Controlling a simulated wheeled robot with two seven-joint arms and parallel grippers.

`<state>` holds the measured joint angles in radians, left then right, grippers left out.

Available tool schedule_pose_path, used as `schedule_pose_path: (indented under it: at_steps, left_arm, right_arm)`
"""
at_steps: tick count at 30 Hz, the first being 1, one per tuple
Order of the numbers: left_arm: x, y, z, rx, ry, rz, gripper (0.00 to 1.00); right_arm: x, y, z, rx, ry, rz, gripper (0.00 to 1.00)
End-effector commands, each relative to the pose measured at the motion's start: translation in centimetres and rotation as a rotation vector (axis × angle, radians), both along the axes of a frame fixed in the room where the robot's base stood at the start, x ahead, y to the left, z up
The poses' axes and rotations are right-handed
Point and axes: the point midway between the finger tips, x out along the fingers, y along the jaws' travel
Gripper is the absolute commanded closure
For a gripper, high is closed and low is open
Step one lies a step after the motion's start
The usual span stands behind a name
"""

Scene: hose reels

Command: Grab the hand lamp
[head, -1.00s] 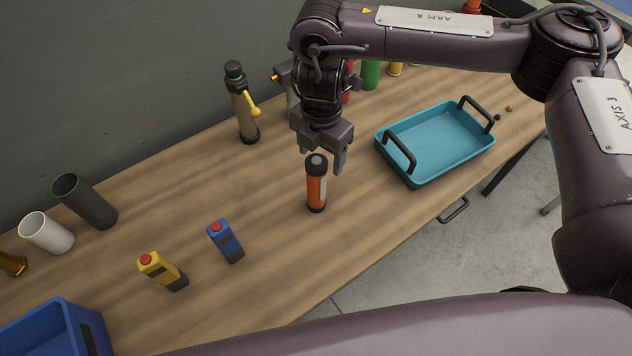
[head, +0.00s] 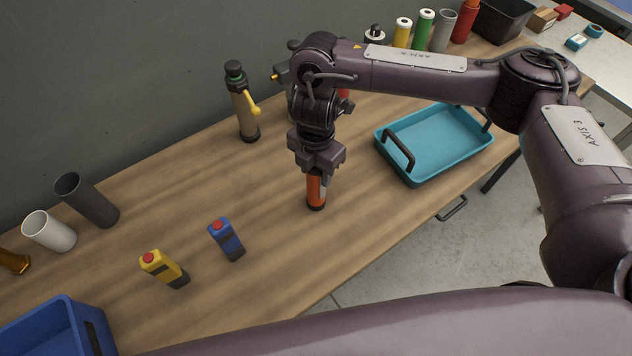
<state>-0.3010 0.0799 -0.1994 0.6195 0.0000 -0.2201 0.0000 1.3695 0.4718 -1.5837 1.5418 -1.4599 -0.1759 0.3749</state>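The hand lamp (head: 316,192), an orange cylinder with a black base, stands upright on the wooden table (head: 190,205). My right gripper (head: 317,176) is directly above it, pointing down, with its fingers around the lamp's upper part. The gripper hides the lamp's dark top. I cannot tell whether the fingers press on the lamp or are only beside it. My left gripper is not in view.
A teal tray (head: 440,150) with black handles lies to the right. Blue (head: 227,240) and yellow (head: 164,268) boxy devices stand at front left. A tall flask-like object with a yellow lever (head: 243,105) stands behind. Cups and a blue crate (head: 40,330) are far left.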

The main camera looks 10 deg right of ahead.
Motion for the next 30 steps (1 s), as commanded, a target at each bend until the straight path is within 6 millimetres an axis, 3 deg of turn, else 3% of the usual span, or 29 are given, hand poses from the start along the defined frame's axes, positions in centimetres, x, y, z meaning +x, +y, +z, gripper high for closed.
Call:
schedule_pose_path:
  at_steps: [1,8,20,26,30]
  left_arm:
    - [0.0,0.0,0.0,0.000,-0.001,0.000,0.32]
    - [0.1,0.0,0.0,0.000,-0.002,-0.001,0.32]
    - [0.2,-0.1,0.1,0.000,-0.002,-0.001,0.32]
    - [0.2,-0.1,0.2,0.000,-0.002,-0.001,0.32]
    - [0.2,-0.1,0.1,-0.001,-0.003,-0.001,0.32]
  right_arm:
    - [0.0,0.0,0.0,0.000,0.000,0.000,0.68]
    - [0.0,0.0,0.0,0.000,0.000,0.000,0.99]
    - [0.1,0.0,0.8,0.000,-0.004,0.001,1.00]
    - [0.2,0.0,3.2,-0.001,-0.007,0.002,1.00]
    - [0.2,0.0,5.9,-0.001,-0.008,0.003,1.00]
